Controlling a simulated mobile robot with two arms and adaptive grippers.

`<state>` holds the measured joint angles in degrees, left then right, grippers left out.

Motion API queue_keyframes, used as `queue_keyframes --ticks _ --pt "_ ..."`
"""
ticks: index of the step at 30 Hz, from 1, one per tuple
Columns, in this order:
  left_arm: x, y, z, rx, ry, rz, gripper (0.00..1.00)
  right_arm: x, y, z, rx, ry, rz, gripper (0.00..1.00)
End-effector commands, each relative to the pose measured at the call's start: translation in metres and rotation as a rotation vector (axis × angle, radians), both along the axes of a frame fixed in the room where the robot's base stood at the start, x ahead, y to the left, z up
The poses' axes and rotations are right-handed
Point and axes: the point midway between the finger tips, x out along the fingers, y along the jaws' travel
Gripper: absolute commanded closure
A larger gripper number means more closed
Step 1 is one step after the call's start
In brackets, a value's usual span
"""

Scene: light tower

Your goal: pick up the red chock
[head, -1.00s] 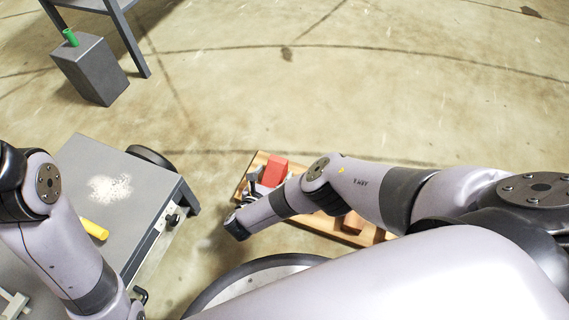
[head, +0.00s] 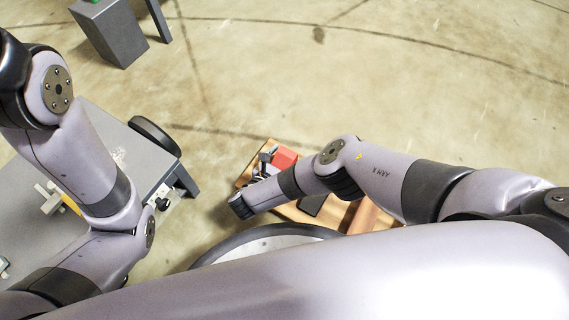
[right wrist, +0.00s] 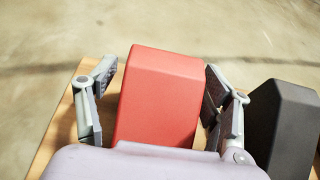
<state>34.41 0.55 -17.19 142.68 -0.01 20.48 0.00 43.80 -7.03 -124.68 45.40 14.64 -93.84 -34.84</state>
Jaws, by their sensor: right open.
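The red chock (head: 284,158) sits on a wooden board (head: 243,178) on the floor, beyond my right forearm. In the right wrist view the red chock (right wrist: 160,95) stands between the two fingers of my right gripper. The right gripper (head: 267,166) is open, one finger on each side of the chock. A narrow gap shows at the left finger; the right finger is very near the chock's right side, and I cannot tell whether it touches. The chock's near lower part is hidden by the gripper body. My left gripper is out of view.
A dark chock (right wrist: 283,130) stands just right of the right finger. A grey cart (head: 150,160) stands at the left, partly behind my left arm, with a yellow piece on it. A grey box (head: 112,35) is at the upper left. The floor beyond the board is clear.

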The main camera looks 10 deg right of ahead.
Motion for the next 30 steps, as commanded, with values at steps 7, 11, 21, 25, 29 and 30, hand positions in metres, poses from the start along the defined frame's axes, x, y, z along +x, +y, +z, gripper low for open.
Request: queue_keyframes --ticks 7,11,21,25,29,30 --pt "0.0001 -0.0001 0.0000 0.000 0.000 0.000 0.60 0.0001 -0.0002 0.0000 0.000 0.000 0.000 0.41" --pt "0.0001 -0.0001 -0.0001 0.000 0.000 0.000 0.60 0.0002 -0.0003 0.0000 0.000 0.000 0.000 0.50" --pt "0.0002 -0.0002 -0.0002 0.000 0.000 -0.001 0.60 0.0001 -0.0004 -0.0002 0.000 0.000 0.000 0.73" --pt "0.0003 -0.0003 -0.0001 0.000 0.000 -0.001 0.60 0.0001 -0.0005 -0.0002 0.000 0.000 0.000 0.81" --pt "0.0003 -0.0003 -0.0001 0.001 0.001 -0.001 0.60 0.0002 -0.0006 -0.0002 0.000 0.000 0.000 0.90" --pt "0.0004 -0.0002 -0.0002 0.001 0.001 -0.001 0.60 0.0002 -0.0006 -0.0001 0.000 0.000 0.000 0.93"
